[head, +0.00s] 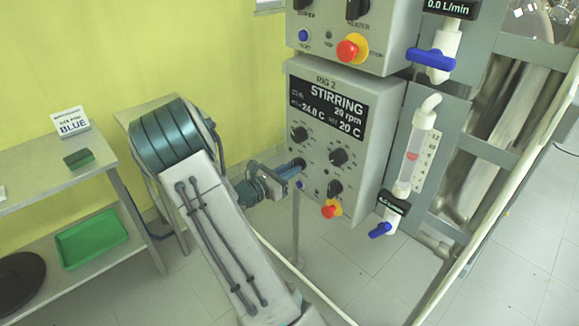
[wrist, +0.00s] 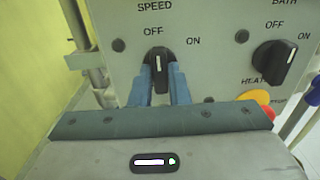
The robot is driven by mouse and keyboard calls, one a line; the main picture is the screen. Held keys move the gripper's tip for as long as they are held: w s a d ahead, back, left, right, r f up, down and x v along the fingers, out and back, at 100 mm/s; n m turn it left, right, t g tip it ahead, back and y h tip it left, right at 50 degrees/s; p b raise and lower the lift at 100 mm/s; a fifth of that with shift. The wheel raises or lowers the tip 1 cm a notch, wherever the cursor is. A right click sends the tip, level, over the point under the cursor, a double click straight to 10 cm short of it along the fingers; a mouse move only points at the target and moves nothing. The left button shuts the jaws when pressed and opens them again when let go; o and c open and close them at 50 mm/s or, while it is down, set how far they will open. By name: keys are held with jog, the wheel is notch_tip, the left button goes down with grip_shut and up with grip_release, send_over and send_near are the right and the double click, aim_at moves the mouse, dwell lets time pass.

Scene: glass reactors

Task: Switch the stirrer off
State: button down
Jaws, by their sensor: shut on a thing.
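The RIG 2 control box (head: 375,165) fills the middle of the head view. Its display (head: 328,107) reads STIRRING, 20 rpm. My gripper (head: 292,172) is at the lower left of this box. In the wrist view my gripper (wrist: 160,80) has its blue fingers on both sides of a black knob (wrist: 159,58), shut on it. This knob sits under OFF and ON marks, below the word SPEED. Its white line stands about upright, towards OFF rather than ON. The fingers hide the knob's sides.
A second knob (wrist: 275,63), marked HEATER, is to the right, its line tilted towards ON. A red stop button (head: 331,211) on yellow is below. Another control box (head: 385,40) is above. A bench with a green tray (head: 92,240) stands left.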

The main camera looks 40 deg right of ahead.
dwell(0.4)
jog(key=c, duration=1.4)
grip_release()
jog(key=a, duration=0.9)
jog(key=s+a+b, duration=0.1)
jog(key=a, duration=0.4)
jog(key=shift+d, duration=0.1)
